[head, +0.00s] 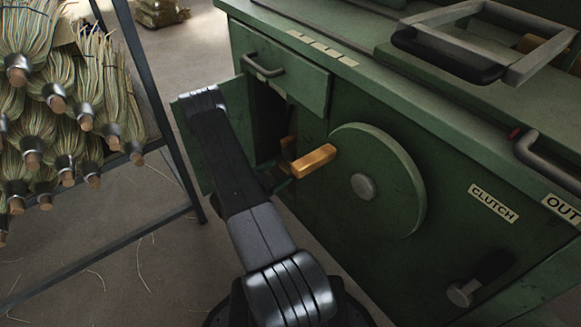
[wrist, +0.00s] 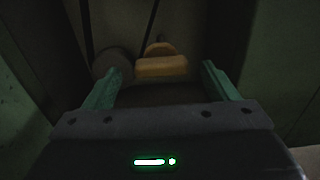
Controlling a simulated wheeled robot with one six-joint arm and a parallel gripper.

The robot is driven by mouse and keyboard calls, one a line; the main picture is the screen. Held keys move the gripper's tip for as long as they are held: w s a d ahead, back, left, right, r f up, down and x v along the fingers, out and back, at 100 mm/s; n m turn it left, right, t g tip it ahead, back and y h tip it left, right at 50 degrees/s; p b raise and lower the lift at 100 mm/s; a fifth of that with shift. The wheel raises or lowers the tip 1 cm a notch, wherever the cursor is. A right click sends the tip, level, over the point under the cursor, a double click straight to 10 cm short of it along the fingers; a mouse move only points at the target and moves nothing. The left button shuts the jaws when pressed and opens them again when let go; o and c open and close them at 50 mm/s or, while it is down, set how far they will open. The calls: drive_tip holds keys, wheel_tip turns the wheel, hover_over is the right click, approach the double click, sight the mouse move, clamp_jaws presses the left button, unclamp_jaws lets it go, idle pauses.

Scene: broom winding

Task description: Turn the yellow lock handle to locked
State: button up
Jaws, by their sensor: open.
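The yellow lock handle (head: 314,160) is a blocky bar at the front of the green machine, beside the dark opening of its cabinet. It also shows in the wrist view (wrist: 162,67), lying roughly crosswise, with a rounded yellow part behind it. My gripper (wrist: 161,72) is open, with one green finger to the left of the handle and one to the right. A gap shows on both sides, and I see no contact. In the head view my gripper is mostly hidden by my arm, low and left of the handle. No lock marking is readable.
A round green wheel (head: 372,185) with a grey hub stands just right of the handle. A green cabinet door (head: 187,130) hangs open on the left. A drawer (head: 283,75) is above. A rack of brooms (head: 60,120) stands at far left, with bare floor between.

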sight(283, 170)
drive_tip(key=shift+b+x, duration=0.5)
drive_tip(key=shift+x, duration=2.45)
drive_tip(key=c, duration=1)
